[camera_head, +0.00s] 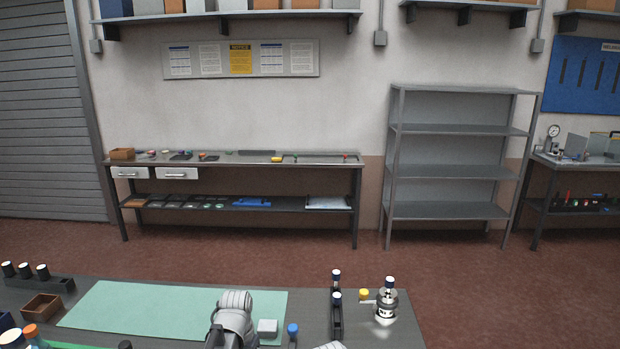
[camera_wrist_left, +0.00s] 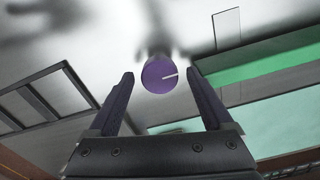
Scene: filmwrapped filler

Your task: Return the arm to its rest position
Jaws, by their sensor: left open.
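My left gripper (camera_wrist_left: 163,78) shows in the left wrist view with its two dark fingers spread apart. My right gripper cannot be seen.
A green mat (camera_head: 130,304) covers much of the workbench. A light grey block (camera_head: 267,327), blue-topped item (camera_head: 292,331), dark rack (camera_head: 337,318) and metal device (camera_head: 386,302) stand right of my arm.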

